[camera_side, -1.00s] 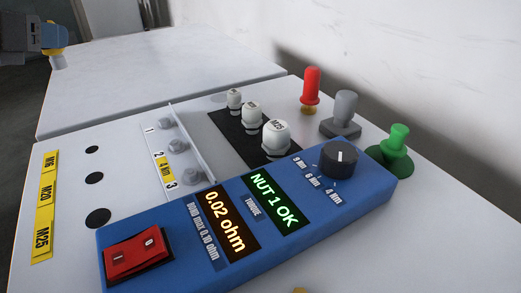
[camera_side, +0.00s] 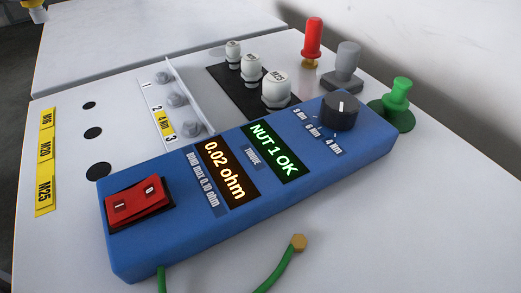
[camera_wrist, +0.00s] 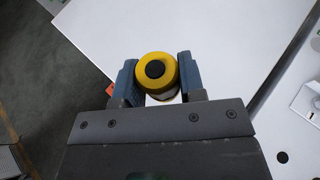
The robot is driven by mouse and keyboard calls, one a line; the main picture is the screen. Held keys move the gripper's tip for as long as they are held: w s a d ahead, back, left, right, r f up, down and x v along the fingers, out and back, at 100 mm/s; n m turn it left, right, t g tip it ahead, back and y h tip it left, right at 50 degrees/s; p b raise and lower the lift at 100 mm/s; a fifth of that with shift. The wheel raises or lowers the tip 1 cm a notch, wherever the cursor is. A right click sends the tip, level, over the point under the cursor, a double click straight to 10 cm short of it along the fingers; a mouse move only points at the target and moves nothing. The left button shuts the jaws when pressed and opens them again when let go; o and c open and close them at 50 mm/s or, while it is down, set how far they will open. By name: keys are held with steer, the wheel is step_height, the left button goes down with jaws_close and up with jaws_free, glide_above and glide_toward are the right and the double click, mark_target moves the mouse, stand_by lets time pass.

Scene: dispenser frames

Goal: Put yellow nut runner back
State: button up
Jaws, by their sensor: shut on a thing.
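The yellow nut runner (camera_wrist: 157,69) sits between the two blue-grey fingers of my gripper (camera_wrist: 157,80) in the wrist view. It is seen end-on, a yellow round body with a black centre and a pale part below. My gripper is shut on it. The white tabletop shows beneath; the gap to it cannot be told. In the side view only a small yellow piece, seemingly the nut runner (camera_side: 33,8), shows at the top left corner; my gripper is cut off there.
A blue tester box (camera_side: 225,190) reads "NUT 1 OK" and "0.02 ohm". Behind it are white M-marked parts on a black mat (camera_side: 225,80), a red-topped post (camera_side: 313,40), a grey post (camera_side: 346,65) and a green post (camera_side: 398,100). The rear white tabletop (camera_side: 140,45) is largely clear.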

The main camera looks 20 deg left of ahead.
steer(key=shift+r, duration=0.1)
steer(key=w+d+r+m+g+h, duration=0.15)
steer(key=w+d+m+h, duration=0.3)
steer(key=d, duration=0.45)
steer(key=w+d+r+m+g+h, duration=0.1)
steer(key=w+d+m+g+h, duration=0.3)
steer(key=d, duration=0.5)
steer(key=w+d+r+m+g+h, duration=0.1)
steer(key=w+d+r+m+h, duration=0.3)
steer(key=d, duration=0.6)
steer(key=shift+n+y, duration=0.25)
steer(key=shift+y, duration=0.1)
steer(key=shift+s+d+f, duration=0.1)
steer(key=shift+d+f, duration=1.9)
steer(key=shift+f, duration=0.2)
steer(key=shift+w+d+f, duration=0.1)
steer(key=shift+d+f, duration=1.95)
steer(key=shift+f, duration=0.2)
steer(key=shift+s+d+f, duration=0.1)
steer(key=shift+d+f, duration=1.9)
steer(key=shift+f, duration=0.2)
